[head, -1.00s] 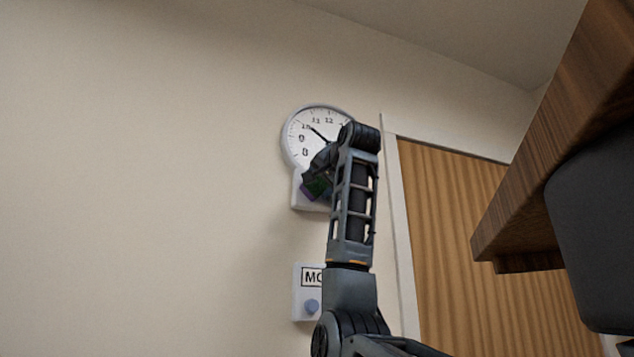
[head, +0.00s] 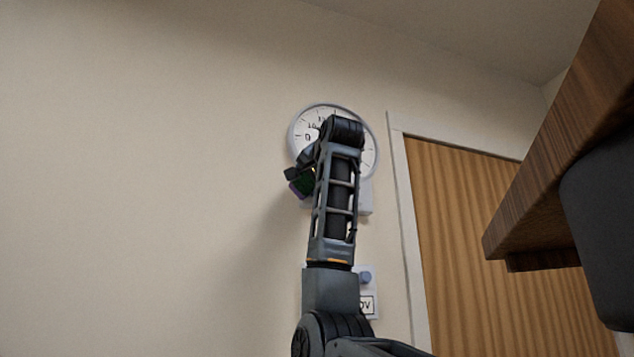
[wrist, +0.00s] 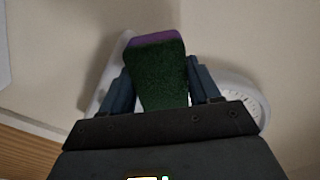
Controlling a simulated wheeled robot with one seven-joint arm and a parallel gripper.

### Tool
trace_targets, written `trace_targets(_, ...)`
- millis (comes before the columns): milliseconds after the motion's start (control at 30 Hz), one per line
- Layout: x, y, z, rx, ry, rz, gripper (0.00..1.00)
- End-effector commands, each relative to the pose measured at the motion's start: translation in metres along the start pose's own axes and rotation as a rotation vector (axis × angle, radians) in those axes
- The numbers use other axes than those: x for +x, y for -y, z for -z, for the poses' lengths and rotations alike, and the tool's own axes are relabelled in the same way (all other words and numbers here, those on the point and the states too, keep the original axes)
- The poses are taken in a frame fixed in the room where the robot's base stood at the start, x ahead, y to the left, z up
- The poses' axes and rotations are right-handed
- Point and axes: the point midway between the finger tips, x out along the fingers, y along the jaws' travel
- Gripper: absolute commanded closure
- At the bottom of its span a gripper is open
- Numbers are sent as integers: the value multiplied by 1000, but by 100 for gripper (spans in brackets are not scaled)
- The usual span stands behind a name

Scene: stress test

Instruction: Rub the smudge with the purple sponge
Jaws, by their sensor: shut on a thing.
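My gripper (wrist: 162,85) is shut on the purple sponge (wrist: 157,70), which has a dark green face and a purple edge. The sponge sits between the two fingers in the wrist view. In the head view the sponge (head: 300,186) is a small dark green and purple patch left of my forearm, in front of the wall just below the clock. I cannot tell whether it touches the wall or a panel. I see no smudge in either view; my arm hides part of the wall and panels.
A wooden door (head: 460,240) and brown wooden overhang (head: 545,150) stand right. The wall at left is bare.

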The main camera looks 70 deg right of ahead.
Motion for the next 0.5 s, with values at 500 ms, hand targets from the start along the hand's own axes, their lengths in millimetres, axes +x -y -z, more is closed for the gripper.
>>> trace_targets(500,0,10,-11,-2,4,2,63)
